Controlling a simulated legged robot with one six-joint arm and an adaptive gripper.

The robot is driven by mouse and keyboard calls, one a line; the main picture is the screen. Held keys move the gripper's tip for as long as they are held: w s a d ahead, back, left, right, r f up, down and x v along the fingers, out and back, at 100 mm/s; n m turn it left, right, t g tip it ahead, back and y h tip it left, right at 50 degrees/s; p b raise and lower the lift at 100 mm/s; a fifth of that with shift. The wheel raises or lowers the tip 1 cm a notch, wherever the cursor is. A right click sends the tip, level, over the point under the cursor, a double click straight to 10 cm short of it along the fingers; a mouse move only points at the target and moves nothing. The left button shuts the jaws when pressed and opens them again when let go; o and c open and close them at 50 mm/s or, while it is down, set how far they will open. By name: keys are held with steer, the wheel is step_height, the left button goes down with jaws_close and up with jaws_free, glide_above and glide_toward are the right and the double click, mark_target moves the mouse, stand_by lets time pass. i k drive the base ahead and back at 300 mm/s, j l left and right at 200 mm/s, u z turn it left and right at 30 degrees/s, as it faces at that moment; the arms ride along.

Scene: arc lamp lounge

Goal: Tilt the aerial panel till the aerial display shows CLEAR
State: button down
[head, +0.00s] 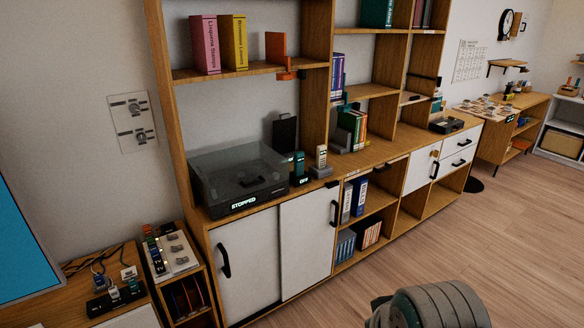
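A dark upright panel (285,133) stands at the back of the wooden cabinet top, just behind and right of the turntable; it may be the aerial panel, but I cannot tell for sure. A small dark device (298,165) stands in front of it, with a tiny lit label at its base that is too small to read surely. No display reading CLEAR can be made out. My gripper is out of view; only a grey rounded part of my arm shows at the bottom right.
A turntable (239,176) with a clear lid shows STOPPED. A small grey stand (321,163) is right of the dark device. Books (204,44) fill shelves above. A low side table (112,301) with cables is at the lower left. The wood floor (400,265) in front is clear.

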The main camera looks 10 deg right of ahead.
mark_target(283, 130)
steer(key=i+j, duration=0.25)
steer(key=i+l+u, duration=0.3)
steer(key=i+l, duration=0.45)
steer(key=i, duration=0.35)
steer(key=i+l+u, duration=0.25)
steer(key=i+l, duration=0.7)
